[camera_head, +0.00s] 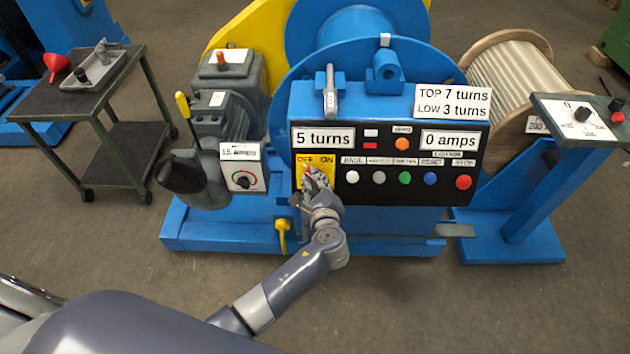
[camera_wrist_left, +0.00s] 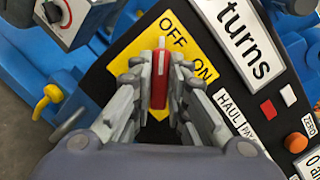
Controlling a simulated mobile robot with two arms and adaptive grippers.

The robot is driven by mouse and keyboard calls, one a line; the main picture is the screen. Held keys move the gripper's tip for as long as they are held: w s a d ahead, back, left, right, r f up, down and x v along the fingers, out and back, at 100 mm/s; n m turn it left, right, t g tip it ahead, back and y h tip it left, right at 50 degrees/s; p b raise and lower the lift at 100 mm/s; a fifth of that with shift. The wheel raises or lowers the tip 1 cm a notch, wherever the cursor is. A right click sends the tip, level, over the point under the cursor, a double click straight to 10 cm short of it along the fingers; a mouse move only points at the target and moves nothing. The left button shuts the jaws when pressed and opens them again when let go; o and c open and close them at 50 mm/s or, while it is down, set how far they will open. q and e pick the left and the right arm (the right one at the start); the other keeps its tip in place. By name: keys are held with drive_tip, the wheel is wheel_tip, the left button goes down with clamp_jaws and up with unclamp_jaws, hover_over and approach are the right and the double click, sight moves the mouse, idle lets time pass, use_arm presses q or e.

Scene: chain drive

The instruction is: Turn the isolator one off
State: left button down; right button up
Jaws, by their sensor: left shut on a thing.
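The isolator is a red handle (camera_wrist_left: 160,85) on a yellow plate (camera_wrist_left: 190,48) marked OFF and ON. In the left wrist view its pale tip points up, beside the word OFF and away from ON. In the head view the yellow plate (camera_head: 326,163) is at the left end of the black control panel. My left gripper (camera_head: 317,181) covers most of the handle there. In the left wrist view my left gripper (camera_wrist_left: 159,88) has its fingers on both sides of the red handle and is shut on it. My right gripper is not in view.
The black panel carries several buttons, including a red one (camera_head: 463,182), right of the isolator. A grey dial box (camera_head: 243,180) and a yellow hook-shaped lever (camera_head: 282,236) are close by. A cart (camera_head: 110,80) stands at left, a post-mounted control box (camera_head: 585,115) at right.

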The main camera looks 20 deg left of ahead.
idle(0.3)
use_arm(q)
drive_tip(key=c, duration=1.6)
unclamp_jaws()
drive_tip(key=shift+o, duration=0.2)
drive_tip(key=v, duration=1.2)
drive_tip(key=s+a+f+n+g+h+p, duration=0.1)
drive_tip(key=s+f+n+g+h, duration=0.3)
drive_tip(key=f, duration=0.7)
drive_tip(key=s+a+f+g+y, duration=0.1)
drive_tip(key=s+f, duration=0.5)
drive_tip(key=f, duration=0.4)
drive_tip(key=s+a+f+n+g+h+p, duration=0.1)
drive_tip(key=s+a+f+n+g+h, duration=0.3)
drive_tip(key=f, duration=0.7)
drive_tip(key=s+a+f+n+g, duration=0.1)
drive_tip(key=s+f+n, duration=0.3)
drive_tip(key=s, duration=0.4)
drive_tip(key=s+a+f+n+g, duration=0.1)
drive_tip(key=s+f+n, duration=0.3)
drive_tip(key=s, duration=0.5)
drive_tip(key=s+a+f+n+g+p, duration=0.1)
drive_tip(key=s+a+f+n, duration=0.2)
drive_tip(key=s, duration=0.6)
drive_tip(key=shift+s+a+f+n+y, duration=0.2)
drive_tip(key=shift+a+f+n+y, duration=0.1)
drive_tip(key=shift+f+n, duration=0.15)
